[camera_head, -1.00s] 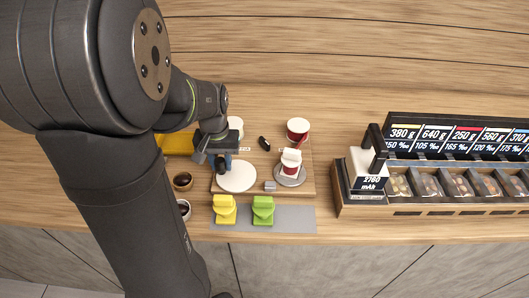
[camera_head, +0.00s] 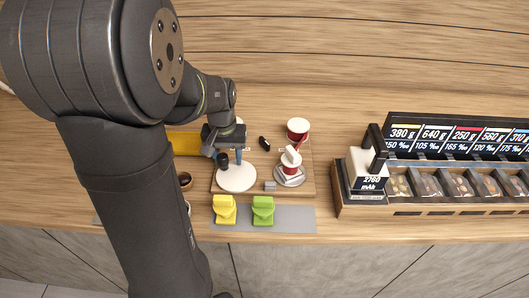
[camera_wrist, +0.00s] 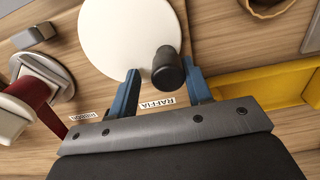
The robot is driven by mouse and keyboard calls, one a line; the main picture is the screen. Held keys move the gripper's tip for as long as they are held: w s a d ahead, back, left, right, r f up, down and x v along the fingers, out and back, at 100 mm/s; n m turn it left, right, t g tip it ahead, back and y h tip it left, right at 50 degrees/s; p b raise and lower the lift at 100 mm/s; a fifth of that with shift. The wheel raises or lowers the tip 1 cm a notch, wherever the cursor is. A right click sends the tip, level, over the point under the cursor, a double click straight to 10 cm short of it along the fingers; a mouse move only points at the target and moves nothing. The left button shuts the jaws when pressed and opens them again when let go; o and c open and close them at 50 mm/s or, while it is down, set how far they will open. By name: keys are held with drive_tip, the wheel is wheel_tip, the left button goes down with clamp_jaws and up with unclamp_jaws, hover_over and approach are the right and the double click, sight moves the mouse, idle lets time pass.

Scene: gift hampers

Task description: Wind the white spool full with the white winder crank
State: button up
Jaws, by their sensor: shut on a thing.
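The white winder crank is a flat white disc (camera_head: 237,178) with an upright black knob (camera_head: 222,160) near its edge. The disc fills the top of the wrist view (camera_wrist: 120,35). My gripper (camera_head: 230,157) is over the disc's far side, its blue fingers on either side of the knob, which stands between them in the wrist view (camera_wrist: 168,68); it is shut on the knob. A white round top (camera_head: 240,121) shows partly behind my gripper and may be the white spool. How full the white spool is cannot be seen.
A red and white winder (camera_head: 291,168) stands right of the disc, with a red and white reel (camera_head: 298,127) behind it. Yellow (camera_head: 224,210) and green (camera_head: 263,210) pieces lie on a grey mat in front.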

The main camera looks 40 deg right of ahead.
drive_tip(key=shift+o, duration=1.2)
drive_tip(key=shift+s+d, duration=0.3)
drive_tip(key=shift+d, duration=0.25)
drive_tip(key=shift+o, duration=0.3)
